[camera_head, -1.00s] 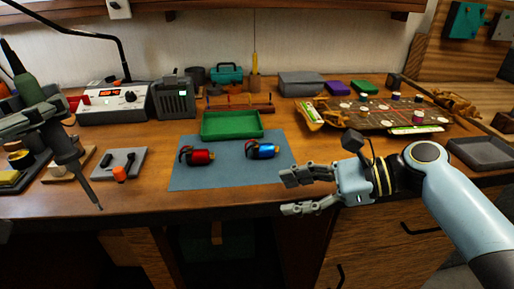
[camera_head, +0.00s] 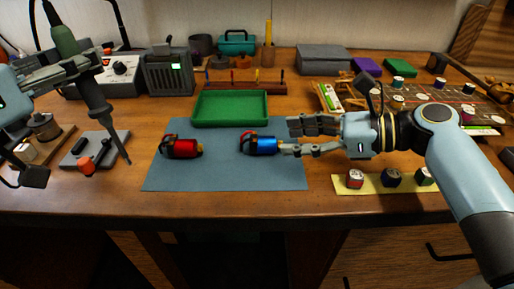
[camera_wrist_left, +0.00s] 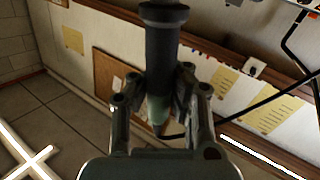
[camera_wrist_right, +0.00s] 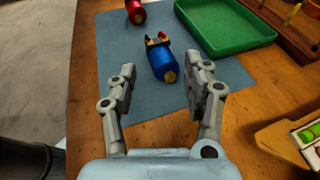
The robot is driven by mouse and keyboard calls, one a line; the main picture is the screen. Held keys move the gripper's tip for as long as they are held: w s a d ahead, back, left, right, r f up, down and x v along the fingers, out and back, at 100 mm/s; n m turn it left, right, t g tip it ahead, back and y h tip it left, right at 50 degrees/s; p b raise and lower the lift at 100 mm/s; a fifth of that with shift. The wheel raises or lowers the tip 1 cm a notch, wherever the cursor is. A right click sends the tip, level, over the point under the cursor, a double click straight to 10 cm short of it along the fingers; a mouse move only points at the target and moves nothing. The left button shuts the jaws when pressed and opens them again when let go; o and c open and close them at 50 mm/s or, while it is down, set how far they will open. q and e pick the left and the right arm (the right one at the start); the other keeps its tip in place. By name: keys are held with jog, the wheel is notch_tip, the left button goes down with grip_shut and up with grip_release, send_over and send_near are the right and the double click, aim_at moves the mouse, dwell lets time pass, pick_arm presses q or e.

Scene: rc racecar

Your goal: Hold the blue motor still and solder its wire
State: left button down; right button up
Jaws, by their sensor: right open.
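The blue motor (camera_head: 261,143) lies on the blue-grey mat (camera_head: 225,175), its dark wire end to the left. In the right wrist view the blue motor (camera_wrist_right: 161,61) lies ahead, between the lines of the fingers. My right gripper (camera_head: 288,138) is open at the motor's right end; whether it touches cannot be told. It also shows in the right wrist view (camera_wrist_right: 160,80). My left gripper (camera_head: 82,65) is shut on the soldering iron (camera_head: 97,100), whose tip points down left of the mat. The iron's handle (camera_wrist_left: 161,60) fills the left wrist view's middle.
A red motor (camera_head: 182,148) lies left on the mat, between the iron tip and the blue motor. A green tray (camera_head: 230,122) stands behind. A yellow strip (camera_head: 345,189) with several small pots lies right. The mat's front is clear.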

aim_at(269, 139)
jog(key=x, duration=0.4)
jog(key=shift+w, duration=0.15)
pick_arm(q)
jog(key=shift+w+f, duration=0.1)
jog(key=shift+f, duration=0.4)
pick_arm(e)
jog(key=shift+x, duration=0.95)
jog(key=c, duration=0.9)
jog(key=shift+f, duration=0.1)
jog(key=shift+c, duration=0.2)
